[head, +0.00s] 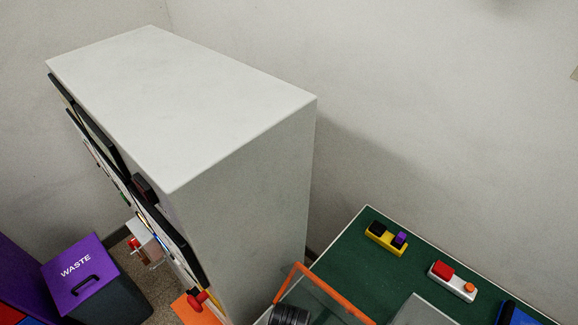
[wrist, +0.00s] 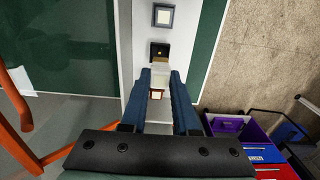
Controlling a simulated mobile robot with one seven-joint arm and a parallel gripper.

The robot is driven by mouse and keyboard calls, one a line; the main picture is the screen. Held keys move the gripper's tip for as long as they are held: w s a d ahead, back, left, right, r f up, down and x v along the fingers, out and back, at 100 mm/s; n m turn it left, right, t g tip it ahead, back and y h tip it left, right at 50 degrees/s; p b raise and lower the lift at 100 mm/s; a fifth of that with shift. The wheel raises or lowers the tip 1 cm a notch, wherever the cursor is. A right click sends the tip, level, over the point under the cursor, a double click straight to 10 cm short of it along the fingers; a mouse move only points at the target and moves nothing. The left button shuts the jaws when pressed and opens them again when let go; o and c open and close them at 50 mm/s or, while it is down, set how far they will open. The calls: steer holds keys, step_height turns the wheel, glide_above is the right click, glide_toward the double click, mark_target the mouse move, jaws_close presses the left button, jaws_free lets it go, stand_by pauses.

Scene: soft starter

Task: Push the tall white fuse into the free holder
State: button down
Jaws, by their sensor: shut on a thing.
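My gripper (wrist: 161,73) shows in the wrist view, its two blue fingers shut on a pale piece (wrist: 160,77), which I take to be the tall white fuse. The fingers hide much of it. Just beyond the fingertips, a black square holder (wrist: 160,51) with a small gold-coloured spot inside sits on a white strip. I cannot tell whether the fuse touches it. Farther up the strip is a grey-framed square with a pale centre (wrist: 163,16). A small brown-edged white square (wrist: 156,94) shows between the fingers. My gripper does not show in the head view.
A tall white cabinet (head: 245,205) stands in the head view, with a purple-lidded waste bin (head: 80,275) at left. A green bench (head: 350,255) at right carries small yellow and white blocks. Orange bars (wrist: 22,105) and purple, blue and red bins (wrist: 240,130) flank my gripper.

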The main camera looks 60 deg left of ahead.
steer(key=shift+f+b, duration=1.05)
steer(key=shift+f, duration=0.7)
steer(key=shift+p, duration=0.6)
steer(key=shift+f+b, duration=1.1)
steer(key=shift+f, duration=0.3)
steer(key=c, duration=0.6)
jaws_free()
steer(key=shift+r, duration=0.15)
step_height(320, 180, up, 13)
steer(key=shift+f+b, duration=0.1)
steer(key=shift+b, duration=0.5)
